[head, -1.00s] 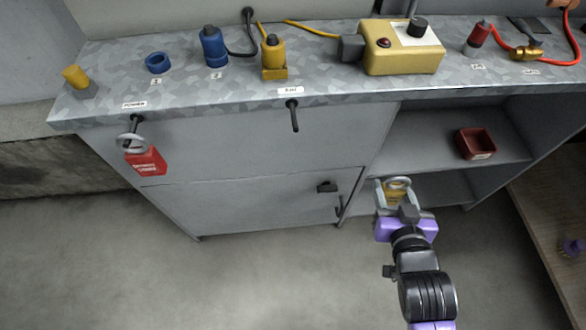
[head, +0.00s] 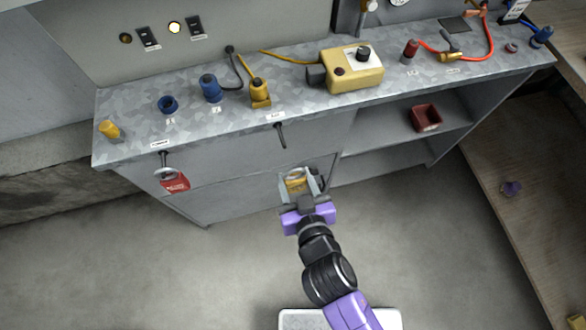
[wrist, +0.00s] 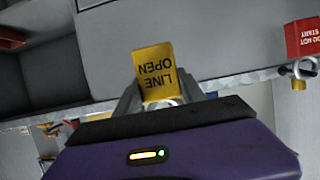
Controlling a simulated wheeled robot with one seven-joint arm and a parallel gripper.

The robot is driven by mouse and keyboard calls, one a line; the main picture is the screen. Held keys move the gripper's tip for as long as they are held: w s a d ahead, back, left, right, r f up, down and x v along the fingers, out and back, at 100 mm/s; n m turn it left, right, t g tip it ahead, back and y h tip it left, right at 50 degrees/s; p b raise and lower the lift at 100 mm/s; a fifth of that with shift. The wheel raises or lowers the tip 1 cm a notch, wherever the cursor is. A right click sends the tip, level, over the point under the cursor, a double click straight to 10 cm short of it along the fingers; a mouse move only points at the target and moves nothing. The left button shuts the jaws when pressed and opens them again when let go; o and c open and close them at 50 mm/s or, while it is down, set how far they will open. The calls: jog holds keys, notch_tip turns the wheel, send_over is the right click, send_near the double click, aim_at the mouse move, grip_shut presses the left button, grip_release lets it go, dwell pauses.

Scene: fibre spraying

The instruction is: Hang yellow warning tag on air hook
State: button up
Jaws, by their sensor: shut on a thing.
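The yellow warning tag (head: 296,185) is held in my gripper (head: 299,180), in front of the cabinet. In the wrist view the tag (wrist: 154,73) reads "LINE OPEN" upside down, between the fingers; its ring is partly hidden by the gripper. The air hook (head: 281,135) is a dark peg sticking out below a small label (head: 275,116) on the counter's front edge. The tag is apart from the hook, below it and slightly right in the head view. The hook is not clear in the wrist view.
A red tag (head: 175,182) hangs on the power hook (head: 163,158) at left; the red tag also shows in the wrist view (wrist: 303,38). The counter (head: 140,128) carries a yellow box (head: 350,78) and fittings. A red bin (head: 424,117) sits on the shelf.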

jog(key=shift+a+r, duration=0.2)
jog(key=shift+a, duration=0.1)
jog(key=r+b+x, duration=0.1)
jog(key=r+x, duration=0.1)
jog(key=x, duration=0.8)
jog(key=shift+w+a+b, duration=0.15)
jog(key=shift+w+b, duration=0.2)
jog(key=shift+w, duration=0.15)
dwell(0.5)
dwell(0.6)
jog(key=o, duration=1.5)
jog(key=shift+c, duration=0.2)
